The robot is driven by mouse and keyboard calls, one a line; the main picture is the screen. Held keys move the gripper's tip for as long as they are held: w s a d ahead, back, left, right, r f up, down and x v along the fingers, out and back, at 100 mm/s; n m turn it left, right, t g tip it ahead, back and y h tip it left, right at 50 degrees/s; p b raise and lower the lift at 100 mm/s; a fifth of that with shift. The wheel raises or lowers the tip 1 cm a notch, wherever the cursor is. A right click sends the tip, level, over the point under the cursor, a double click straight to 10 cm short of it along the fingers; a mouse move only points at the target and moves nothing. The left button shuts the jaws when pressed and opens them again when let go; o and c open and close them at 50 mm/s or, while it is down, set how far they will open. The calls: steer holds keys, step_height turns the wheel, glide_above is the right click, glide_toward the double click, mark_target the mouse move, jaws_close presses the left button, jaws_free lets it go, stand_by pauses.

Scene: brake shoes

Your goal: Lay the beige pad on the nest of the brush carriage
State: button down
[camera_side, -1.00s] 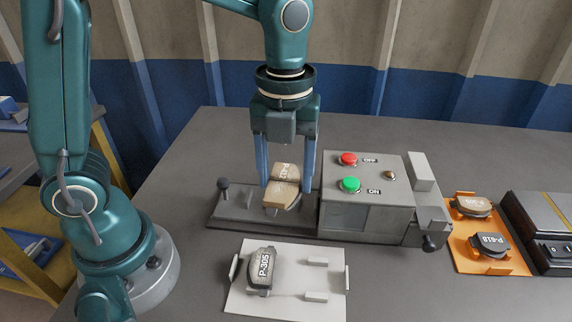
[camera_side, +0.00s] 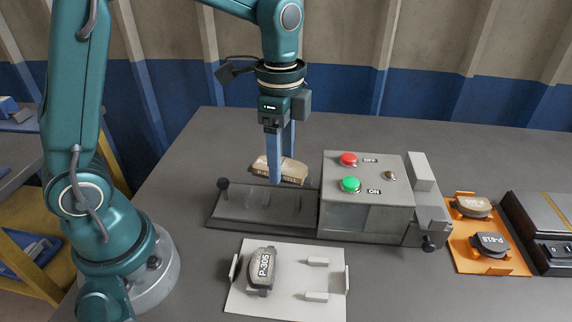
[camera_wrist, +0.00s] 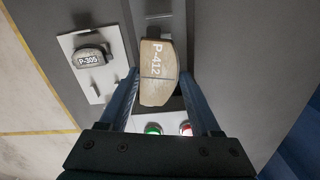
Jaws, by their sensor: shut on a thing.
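The beige pad (camera_side: 292,172), marked P-412 in the wrist view (camera_wrist: 157,88), is held between the two blue fingers of my gripper (camera_side: 281,168). My gripper is shut on it, with a finger on either side of the pad. The pad hangs roughly level above the far edge of the brush carriage (camera_side: 240,208), apart from it. The carriage is a low grey metal base with a black knob at its left end, left of the control box. Its top looks empty; the near finger hides part of the view toward it.
The grey control box (camera_side: 368,215) with red and green buttons stands right of the carriage. A white tray (camera_side: 290,305) in front holds pad P-305 (camera_side: 262,270). An orange tray (camera_side: 462,262) with two pads lies at the right. The table behind the carriage is clear.

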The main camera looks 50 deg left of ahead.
steer(key=shift+w+a+f+n, duration=0.1)
steer(key=shift+a+f+n, duration=0.05)
steer(key=shift+n, duration=0.45)
steer(key=shift+w+a+f+n, duration=0.1)
steer(key=shift+a+f+n, duration=0.05)
steer(key=shift+n, duration=0.45)
steer(key=shift+f, duration=2.95)
steer(key=shift+f, duration=0.4)
jaws_free()
steer(key=shift+r, duration=2.55)
